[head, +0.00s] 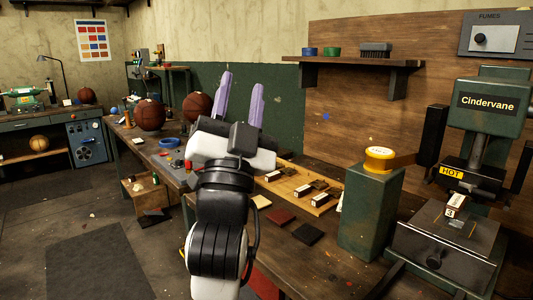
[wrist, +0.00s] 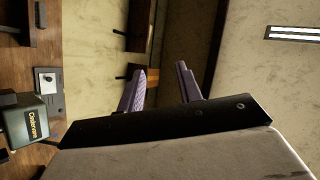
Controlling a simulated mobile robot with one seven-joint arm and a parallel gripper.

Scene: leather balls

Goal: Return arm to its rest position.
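My gripper (head: 240,98) is raised above the workbench in the head view, its two purple fingers pointing up. The fingers stand apart with nothing between them, so it is open and empty. The wrist view shows the same open fingers (wrist: 160,85) against the wall and a shelf. My white and black arm rises in front of the bench and hides part of it.
A wooden tray (head: 290,170) holds several stamps. Brown balls (head: 149,115) sit on the bench further back. Floor at left is mostly clear.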

